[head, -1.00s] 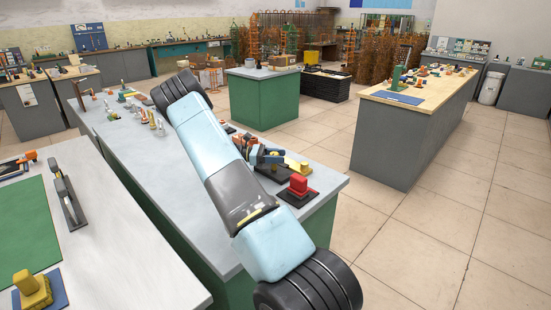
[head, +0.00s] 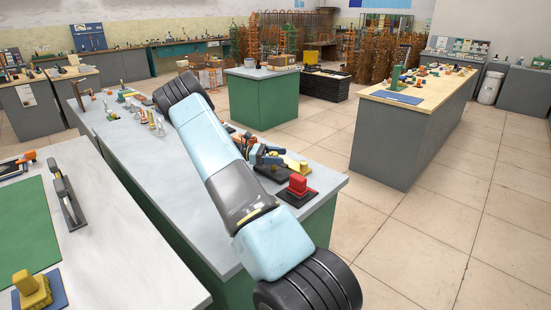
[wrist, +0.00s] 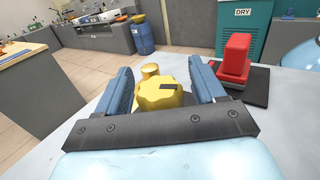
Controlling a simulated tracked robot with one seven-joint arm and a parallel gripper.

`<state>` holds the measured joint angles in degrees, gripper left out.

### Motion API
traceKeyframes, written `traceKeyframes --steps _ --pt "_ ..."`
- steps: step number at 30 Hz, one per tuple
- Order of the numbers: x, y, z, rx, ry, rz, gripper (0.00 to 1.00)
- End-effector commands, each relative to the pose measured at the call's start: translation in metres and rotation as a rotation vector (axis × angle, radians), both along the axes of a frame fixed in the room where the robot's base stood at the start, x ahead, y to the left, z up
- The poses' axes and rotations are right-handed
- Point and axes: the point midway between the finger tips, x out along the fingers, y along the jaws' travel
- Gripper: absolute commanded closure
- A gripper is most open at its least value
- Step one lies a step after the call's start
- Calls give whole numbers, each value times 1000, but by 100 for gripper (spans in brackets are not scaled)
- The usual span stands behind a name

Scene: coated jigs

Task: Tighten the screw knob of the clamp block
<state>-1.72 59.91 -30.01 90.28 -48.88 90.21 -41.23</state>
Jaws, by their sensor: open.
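The yellow screw knob (wrist: 162,97), with a lobed rim and a dark mark on its top, sits between my fingers in the wrist view. A smaller yellow round part (wrist: 150,71) shows just behind it. My gripper (wrist: 165,84) is open, with one blue finger on each side of the knob. The right finger looks closer to the knob than the left; I cannot tell if it touches. The gripper's dark crossbar hides the near lower part.
A red block (wrist: 235,58) on a black plate (wrist: 250,86) stands close to the right of my gripper; it also shows in the head view (head: 298,184). Several small items stand farther back on the grey bench (head: 130,150). The bench's right edge is near.

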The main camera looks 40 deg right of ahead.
Motion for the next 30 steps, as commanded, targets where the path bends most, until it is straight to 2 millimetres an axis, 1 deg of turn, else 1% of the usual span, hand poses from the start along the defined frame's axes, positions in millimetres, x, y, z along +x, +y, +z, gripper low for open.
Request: traceKeyframes --steps 6,10,14,24,30 --pt "2 2 0 1 -1 2 31" --pt "10 9 -1 1 0 4 31" --pt "26 24 -2 2 -1 4 31" --pt "75 68 -2 0 -1 3 31" --pt "94 86 -2 0 0 2 31"
